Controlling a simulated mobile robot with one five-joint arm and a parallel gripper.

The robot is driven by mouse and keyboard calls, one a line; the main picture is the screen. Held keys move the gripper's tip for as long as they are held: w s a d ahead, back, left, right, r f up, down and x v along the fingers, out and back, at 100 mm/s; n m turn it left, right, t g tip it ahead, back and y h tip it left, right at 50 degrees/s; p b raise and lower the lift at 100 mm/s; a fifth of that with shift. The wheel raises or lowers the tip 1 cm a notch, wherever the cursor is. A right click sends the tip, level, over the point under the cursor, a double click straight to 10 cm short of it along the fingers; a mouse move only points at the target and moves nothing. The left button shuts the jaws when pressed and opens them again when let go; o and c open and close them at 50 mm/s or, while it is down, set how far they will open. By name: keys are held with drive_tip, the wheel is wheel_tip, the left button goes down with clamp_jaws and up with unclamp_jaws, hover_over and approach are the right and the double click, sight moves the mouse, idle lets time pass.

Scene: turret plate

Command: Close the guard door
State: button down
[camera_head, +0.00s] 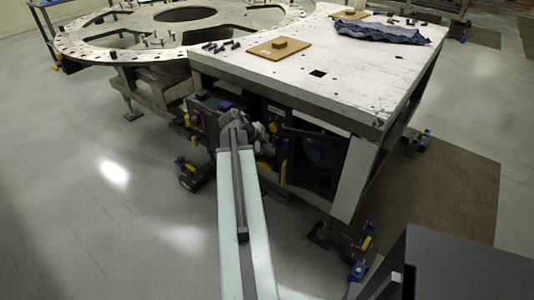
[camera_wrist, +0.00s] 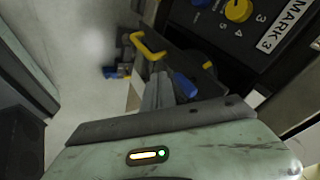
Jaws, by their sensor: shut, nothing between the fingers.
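The guard door is a dark panel with a yellow handle (camera_head: 284,168), at the front of the white-topped bench in the head view. It appears to stand open, swung out beside a dark opening (camera_head: 318,152). In the wrist view the yellow handle (camera_wrist: 148,46) shows at upper left, on the dark panel's end. My gripper (camera_wrist: 160,80) is shut and empty, just below the handle in the picture; I cannot tell whether it touches the door. In the head view my gripper (camera_head: 264,148) is small and dark, left of the handle.
A control panel (camera_wrist: 250,30) marked MARK 3 with a yellow dial (camera_wrist: 238,10) is close at upper right. The bench top (camera_head: 380,75) bears a board (camera_head: 279,48) and a blue cloth (camera_head: 381,32). A round plate (camera_head: 90,45) stands left. Floor at left is clear.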

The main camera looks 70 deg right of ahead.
sight(284, 153)
drive_tip(key=shift+s+d+f+b, duration=0.2)
drive_tip(key=shift+d+f+b, duration=0.4)
drive_tip(key=shift+d, duration=0.5)
drive_tip(key=shift+s+d+f+b, duration=0.2)
drive_tip(key=shift+d+f+b, duration=0.1)
drive_tip(key=shift+d+f, duration=0.65)
drive_tip(key=shift+s+d+f+b, duration=0.2)
drive_tip(key=shift+d+f+b, duration=0.3)
drive_tip(key=shift+d, duration=0.75)
